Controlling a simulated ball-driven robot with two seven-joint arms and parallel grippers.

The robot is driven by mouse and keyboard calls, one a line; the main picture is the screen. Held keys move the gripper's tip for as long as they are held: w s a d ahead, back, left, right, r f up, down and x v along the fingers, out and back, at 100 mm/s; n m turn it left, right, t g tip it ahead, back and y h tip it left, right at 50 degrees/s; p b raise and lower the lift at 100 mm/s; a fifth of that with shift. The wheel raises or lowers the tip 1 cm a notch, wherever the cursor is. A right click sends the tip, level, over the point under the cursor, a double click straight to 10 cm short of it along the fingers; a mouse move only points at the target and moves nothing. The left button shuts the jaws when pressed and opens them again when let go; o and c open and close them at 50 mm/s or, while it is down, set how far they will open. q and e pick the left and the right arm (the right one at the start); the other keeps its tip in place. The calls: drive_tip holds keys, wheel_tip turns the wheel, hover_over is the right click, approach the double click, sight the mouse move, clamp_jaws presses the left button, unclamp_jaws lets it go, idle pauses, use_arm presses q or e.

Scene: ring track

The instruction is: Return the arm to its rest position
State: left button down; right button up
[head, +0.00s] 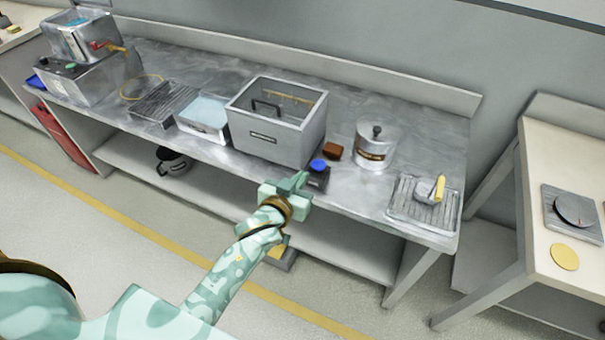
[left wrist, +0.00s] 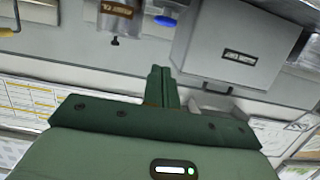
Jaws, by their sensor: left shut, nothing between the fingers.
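My left arm reaches in from the lower left in the head view. Its green gripper (head: 299,182) is in front of the grey metal bench's (head: 350,190) front edge, beside a small dark block with a blue top (head: 318,165). In the left wrist view the left gripper's fingers (left wrist: 161,72) are together with nothing between them. That view looks upside down, with the grey box (left wrist: 240,45) and the blue top (left wrist: 165,21) beyond the fingers. I cannot tell whether the gripper touches the dark block. My right gripper is not in view.
On the bench stand an open grey box (head: 262,138), a tray of pale liquid (head: 205,112), a wire rack (head: 162,102), a brown block (head: 333,150), a lidded metal pot (head: 376,146) and a ridged tray (head: 408,204). A side table (head: 550,235) stands right. Floor in front is clear.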

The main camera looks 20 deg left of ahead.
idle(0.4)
use_arm(q)
drive_tip(key=s+f+m+g, duration=0.1)
drive_tip(key=s+f+g, duration=0.2)
drive_tip(key=s+f, duration=0.45)
drive_tip(key=s+f+m+g, duration=0.15)
drive_tip(key=s+f, duration=0.25)
drive_tip(key=f, duration=0.7)
drive_tip(key=s+f+m+g, duration=0.1)
drive_tip(key=s+f+g, duration=0.2)
drive_tip(key=s+f, duration=0.5)
drive_tip(key=s+a+f+g, duration=0.2)
drive_tip(key=s+f, duration=0.2)
drive_tip(key=s, duration=0.6)
drive_tip(key=s+a+f+g, duration=0.1)
drive_tip(key=s+f+g, duration=0.2)
drive_tip(key=s, duration=0.7)
drive_tip(key=s+a+f+g, duration=0.2)
drive_tip(key=s+f, duration=0.4)
drive_tip(key=s, duration=0.4)
drive_tip(key=shift+s+a+y, duration=0.25)
drive_tip(key=shift+a+y, duration=0.05)
drive_tip(key=shift+a, duration=0.05)
drive_tip(key=shift+w, duration=0.1)
